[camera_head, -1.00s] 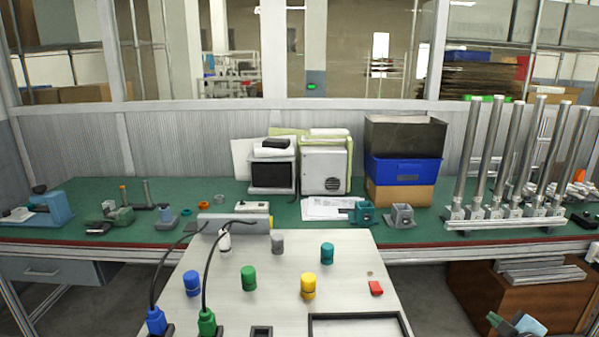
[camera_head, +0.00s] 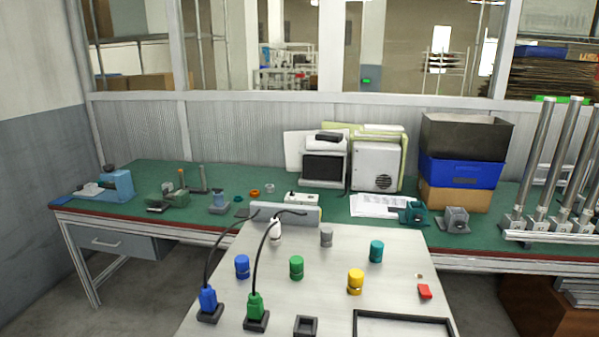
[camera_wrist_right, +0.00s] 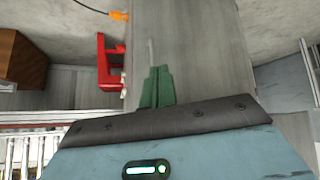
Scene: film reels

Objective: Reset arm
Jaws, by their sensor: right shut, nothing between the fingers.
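My right gripper (camera_wrist_right: 157,86) shows in the right wrist view. Its green fingers are together with nothing between them. They point over a pale grey surface (camera_wrist_right: 205,50), and I cannot tell how far apart the two are. A red bracket-shaped part (camera_wrist_right: 104,68) lies to the left of the fingers in that view. An orange piece with a thin cable (camera_wrist_right: 118,15) is above it. Neither gripper shows in the head view now. My left gripper is not seen in any view.
A white table (camera_head: 330,285) holds blue (camera_head: 242,267), green (camera_head: 296,268), yellow (camera_head: 355,282) and teal (camera_head: 376,251) cylinders. Two cabled plugs, blue (camera_head: 208,300) and green (camera_head: 255,306), stand front left. A green bench (camera_head: 300,208) with boxes and metal posts (camera_head: 530,170) runs behind.

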